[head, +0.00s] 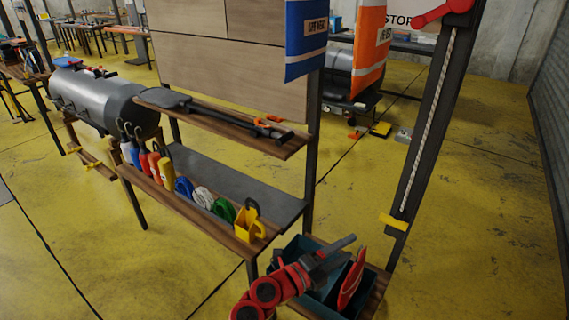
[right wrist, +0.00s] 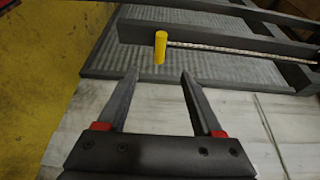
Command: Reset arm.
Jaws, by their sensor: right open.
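My right arm, with red joints, reaches in from the bottom of the head view. Its dark gripper (head: 345,252) is over the teal bin at the lower right of the rack. In the right wrist view the same gripper (right wrist: 160,78) shows two dark fingers spread apart with red parts at their bases. Nothing is between the fingers. My left gripper is not in view.
The teal bin (head: 322,302) holds a red item (head: 351,285). A wooden rack has bottles and a yellow holder (head: 250,226) on its lower shelf. A dark post (head: 432,120) with a rope stands close by. Yellow floor at right is largely clear.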

